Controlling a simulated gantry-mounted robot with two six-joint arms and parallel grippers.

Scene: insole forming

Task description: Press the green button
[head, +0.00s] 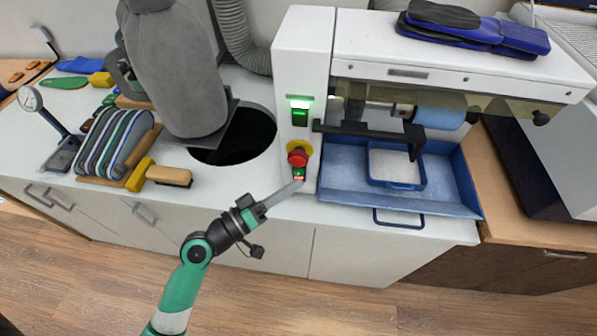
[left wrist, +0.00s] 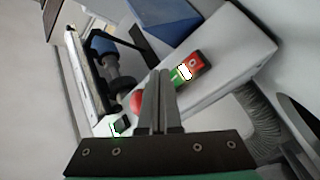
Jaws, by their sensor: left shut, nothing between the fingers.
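A small switch plate with a green button (left wrist: 177,78) and a red button (left wrist: 195,62) sits on the front of the white machine column; a bright white patch lies between them in the left wrist view. In the head view the plate (head: 299,174) shows small, under a red mushroom button with a yellow collar (head: 298,154). My left gripper (head: 297,185) is shut and empty, its tips close to the plate's lower part. In the left wrist view its fingertips (left wrist: 160,73) are beside the green button; I cannot tell whether they touch. My right gripper is out of view.
A lit green switch (head: 300,108) is higher on the column. A blue tray (head: 340,195) with a smaller blue container lies to the right. Insoles in a rack (head: 115,145), a brush (head: 169,175) and a dial gauge (head: 30,99) are on the left counter. The space in front is clear.

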